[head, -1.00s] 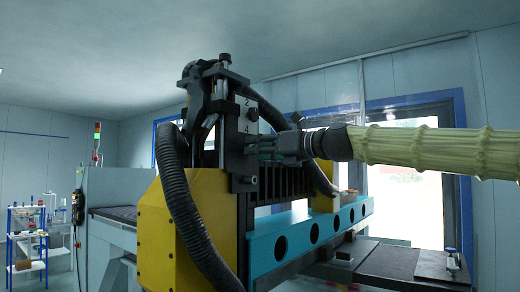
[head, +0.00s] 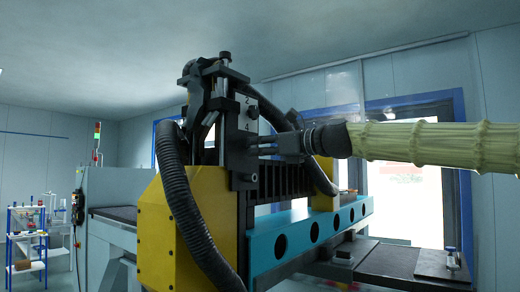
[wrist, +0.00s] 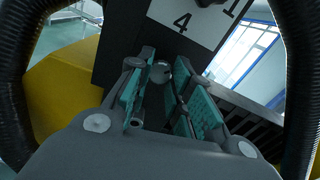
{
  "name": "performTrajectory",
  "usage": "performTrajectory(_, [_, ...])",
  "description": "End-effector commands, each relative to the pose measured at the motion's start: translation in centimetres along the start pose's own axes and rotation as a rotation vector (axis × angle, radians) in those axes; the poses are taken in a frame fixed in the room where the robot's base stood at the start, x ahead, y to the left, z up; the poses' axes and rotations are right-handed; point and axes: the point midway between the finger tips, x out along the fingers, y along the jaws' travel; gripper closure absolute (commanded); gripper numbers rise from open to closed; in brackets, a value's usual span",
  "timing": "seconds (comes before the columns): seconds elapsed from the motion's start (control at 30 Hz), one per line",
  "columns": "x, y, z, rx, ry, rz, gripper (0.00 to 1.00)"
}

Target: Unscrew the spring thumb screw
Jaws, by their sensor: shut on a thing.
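My gripper (head: 258,147) reaches in from the right to the dark upright panel, below its white label plate (head: 246,114) with the numbers 2 and 4. In the wrist view, the teal-padded fingers (wrist: 161,72) are shut on a small round silver-grey head, the spring thumb screw (wrist: 159,71), one finger on each side. The screw's shaft and its seat in the panel are hidden. In the head view the screw cannot be told apart from the fingertips. The label with 4 and 1 shows above the fingers in the wrist view.
A thick black corrugated hose (head: 180,205) hangs at the left of the panel, beside a yellow housing (head: 160,240). Another dark knob (head: 253,113) sits on the label plate, just above my fingers. A blue beam (head: 300,240) with round holes runs below my gripper.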

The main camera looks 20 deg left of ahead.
Motion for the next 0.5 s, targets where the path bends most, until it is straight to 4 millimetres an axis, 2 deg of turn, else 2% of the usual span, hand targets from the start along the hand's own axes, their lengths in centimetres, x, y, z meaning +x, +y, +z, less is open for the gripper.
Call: performTrajectory(0.5, [0.0, -0.06, -0.35, -0.49, 0.001, 0.0, 1.0])
